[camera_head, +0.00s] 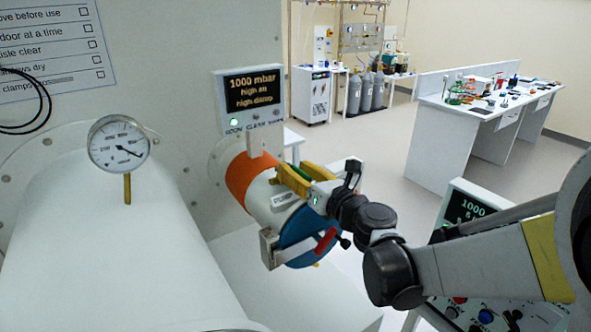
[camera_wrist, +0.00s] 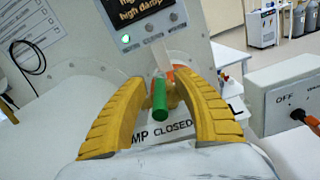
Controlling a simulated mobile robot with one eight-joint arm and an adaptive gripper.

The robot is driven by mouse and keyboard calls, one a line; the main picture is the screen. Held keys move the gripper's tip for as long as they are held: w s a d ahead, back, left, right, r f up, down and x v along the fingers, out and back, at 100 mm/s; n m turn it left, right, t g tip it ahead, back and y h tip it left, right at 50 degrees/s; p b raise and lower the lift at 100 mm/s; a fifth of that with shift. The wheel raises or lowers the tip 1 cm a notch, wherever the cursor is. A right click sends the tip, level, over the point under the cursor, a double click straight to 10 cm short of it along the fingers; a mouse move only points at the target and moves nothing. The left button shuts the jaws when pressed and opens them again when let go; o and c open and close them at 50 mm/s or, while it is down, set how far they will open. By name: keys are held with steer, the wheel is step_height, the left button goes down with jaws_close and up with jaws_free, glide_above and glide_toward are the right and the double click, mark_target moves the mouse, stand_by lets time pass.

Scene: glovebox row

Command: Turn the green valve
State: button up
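The green valve shows in the wrist view as a short green handle (camera_wrist: 159,100), upright in the picture, above the letters "MP CLOSED". In the head view only a bit of green (camera_head: 304,171) shows behind my fingers, at the top of the white cylinder with the orange band. My gripper (camera_head: 291,178) is over that cylinder. In the wrist view my gripper's two yellow fingers (camera_wrist: 159,76) are apart, one on each side of the handle, with a gap on both sides. I see no contact with the handle. The valve's base is partly hidden.
A display reading "1000 mbar" (camera_head: 253,91) is mounted behind the cylinder. A round gauge (camera_head: 119,144) stands on the large white chamber (camera_head: 90,240) at left. A blue disc (camera_head: 303,240) with a red handle closes the cylinder's front. An "OFF" switch box (camera_wrist: 292,92) is at right.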

steer(key=shift+c, duration=0.5)
jaws_close()
steer(key=shift+a, duration=0.1)
steer(key=m+t+h, duration=0.1)
steer(key=h, duration=0.1)
steer(key=a+m+h, duration=0.1)
steer(key=m+h, duration=0.1)
steer(key=m+t+h, duration=0.1)
steer(key=h, duration=0.1)
steer(key=shift+s+a+t+b, duration=0.25)
steer(key=shift+s+t+b, duration=0.05)
steer(key=shift+s+b, duration=0.1)
steer(key=shift+w+a+m+h+b, duration=0.15)
steer(key=shift+m+h, duration=0.65)
steer(key=shift+h, duration=0.4)
steer(key=shift+s+a+m+h+b, duration=0.1)
steer(key=shift+a+m+h+b, duration=0.1)
steer(key=shift+m+h, duration=0.8)
steer(key=shift+w+a+m+h+b, duration=0.15)
steer(key=shift+m+h, duration=0.45)
steer(key=shift+h, duration=0.8)
steer(key=shift+s, duration=0.1)
steer(key=shift+o, duration=0.5)
jaws_free()
